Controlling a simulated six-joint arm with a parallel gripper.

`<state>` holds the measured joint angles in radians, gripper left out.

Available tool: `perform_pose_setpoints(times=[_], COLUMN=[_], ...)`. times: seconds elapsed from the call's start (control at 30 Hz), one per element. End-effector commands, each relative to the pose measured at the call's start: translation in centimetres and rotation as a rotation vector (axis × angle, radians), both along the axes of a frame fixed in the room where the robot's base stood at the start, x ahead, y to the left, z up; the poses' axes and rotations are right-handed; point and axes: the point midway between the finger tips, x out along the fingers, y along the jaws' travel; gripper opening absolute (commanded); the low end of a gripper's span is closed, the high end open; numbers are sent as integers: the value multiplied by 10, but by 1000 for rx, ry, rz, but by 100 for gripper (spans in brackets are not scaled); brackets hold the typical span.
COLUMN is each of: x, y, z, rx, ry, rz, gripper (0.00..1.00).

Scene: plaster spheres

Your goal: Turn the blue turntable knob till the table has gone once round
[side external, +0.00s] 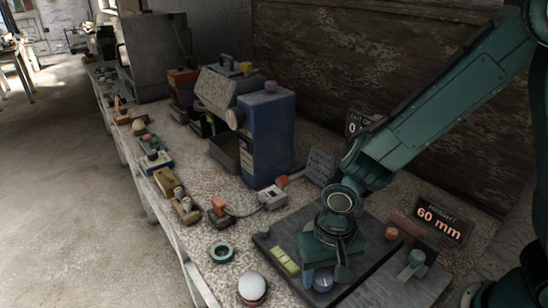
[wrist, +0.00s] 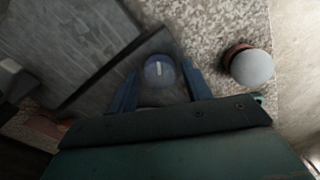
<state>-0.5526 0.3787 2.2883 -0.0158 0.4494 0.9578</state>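The blue knob (wrist: 158,71) is round with a white line on its top, which points nearly straight up in the wrist view. In the side view the knob (side external: 322,281) sits at the front of a dark grey slab (side external: 352,284), below my gripper. My gripper (wrist: 159,70) is open, with one blue finger on each side of the knob. Gaps show between the fingers and the knob, and I cannot tell whether the tips reach down to its sides. A white sphere (side external: 252,286) rests on a reddish ring-like stand; it also shows in the wrist view (wrist: 250,67).
A yellow-green block (side external: 285,261) lies on the slab left of my gripper. A teal ring (side external: 221,252) lies on the speckled bench. A tall blue box machine (side external: 268,138) stands behind. A display (side external: 438,224) reads HEIGHT 60 mm. Several small tools line the bench's left edge.

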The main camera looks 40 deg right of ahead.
Motion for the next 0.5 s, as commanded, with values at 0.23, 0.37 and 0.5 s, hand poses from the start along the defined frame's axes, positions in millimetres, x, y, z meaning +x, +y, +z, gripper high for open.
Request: perform_pose_setpoints(times=[0.23, 0.37, 0.5], x=[-1, -1, -1], y=[0, 0, 0], z=[0, 0, 4], rx=[0, -1, 1], ry=[2, 3, 2], rz=[1, 1, 1], gripper=[57, 57, 57])
